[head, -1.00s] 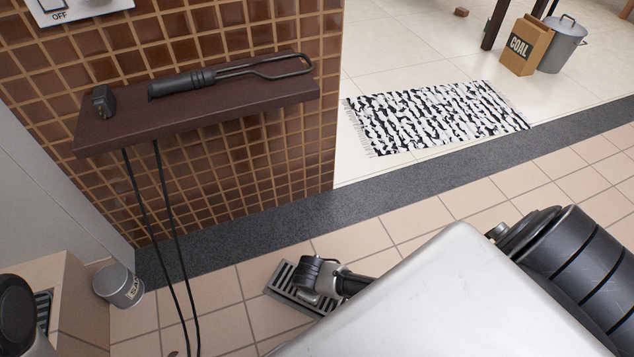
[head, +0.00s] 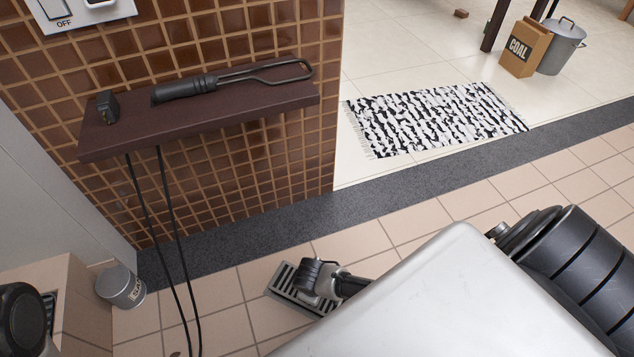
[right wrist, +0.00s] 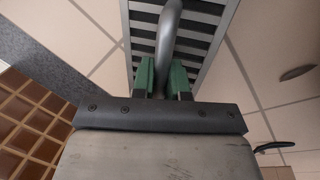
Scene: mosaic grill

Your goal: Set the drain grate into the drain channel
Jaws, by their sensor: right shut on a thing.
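The drain grate (head: 283,291) is a grey slatted metal panel over the beige floor tiles at bottom centre in the head view. My right gripper (head: 318,285) is over it, partly hiding it. In the right wrist view, the green-padded fingers (right wrist: 164,80) are shut on a curved grey bar (right wrist: 168,38) that rises in front of the dark slots of the grate (right wrist: 200,30). I cannot tell whether the grate touches the floor. I cannot make out the drain channel for certain. My left gripper is not in view.
A dark shelf (head: 200,122) on the brown mosaic wall holds a long black-handled tool (head: 230,80); two black cords hang below. A small metal can (head: 120,287) stands at lower left beside a beige block (head: 85,315). Open tiled floor (head: 415,222) lies to the right.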

